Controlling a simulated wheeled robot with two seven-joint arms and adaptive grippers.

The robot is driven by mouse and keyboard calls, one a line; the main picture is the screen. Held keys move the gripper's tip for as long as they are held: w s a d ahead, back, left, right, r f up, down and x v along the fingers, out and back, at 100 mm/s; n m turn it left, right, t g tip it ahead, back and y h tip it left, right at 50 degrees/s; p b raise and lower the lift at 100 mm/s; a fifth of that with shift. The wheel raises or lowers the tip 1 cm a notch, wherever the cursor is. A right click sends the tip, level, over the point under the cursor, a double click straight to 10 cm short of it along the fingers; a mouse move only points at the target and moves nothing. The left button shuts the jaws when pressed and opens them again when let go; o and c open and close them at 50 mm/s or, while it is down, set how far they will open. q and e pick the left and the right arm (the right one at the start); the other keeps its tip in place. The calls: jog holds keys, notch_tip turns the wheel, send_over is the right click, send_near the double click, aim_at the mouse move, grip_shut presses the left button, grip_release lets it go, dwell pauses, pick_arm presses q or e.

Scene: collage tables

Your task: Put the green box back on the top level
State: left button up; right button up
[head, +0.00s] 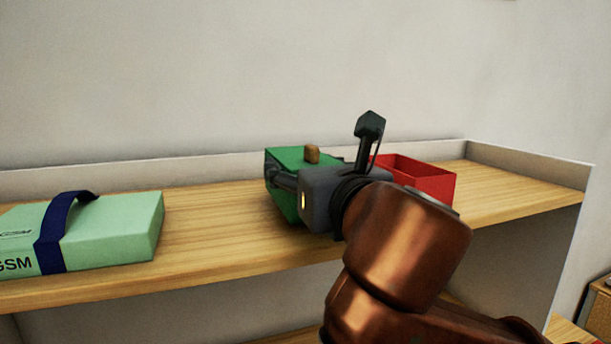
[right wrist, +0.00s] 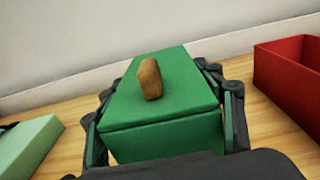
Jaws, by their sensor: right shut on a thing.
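A green box (head: 295,158) with a lid and a small brown knob is at the top wooden shelf (head: 215,215), near its middle. My right gripper (head: 315,180) reaches it from the front right and is shut on it. In the right wrist view the green box (right wrist: 160,100) sits between the two fingers of my right gripper (right wrist: 165,110), one finger along each side. The box looks level, with its lid closed. Its underside is hidden, so I cannot tell whether it touches the shelf. My left gripper is not in view.
A red open box (head: 425,180) stands on the shelf just right of the green box. A mint-green case (head: 115,225) with a dark blue strap lies at the left. Bare wood lies between them and the green box. A raised white edge (head: 525,165) borders the shelf's back and right.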

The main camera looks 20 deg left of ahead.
jog(key=shift+s+f, duration=0.3)
jog(key=shift+f, duration=0.45)
jog(key=shift+w, duration=0.1)
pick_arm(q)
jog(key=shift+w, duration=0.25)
pick_arm(e)
jog(key=o, duration=1.3)
jog(key=shift+f, duration=0.15)
jog(key=shift+d, duration=0.15)
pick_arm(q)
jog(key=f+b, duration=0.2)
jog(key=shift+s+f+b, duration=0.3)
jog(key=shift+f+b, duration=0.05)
pick_arm(e)
jog(key=v, duration=1.2)
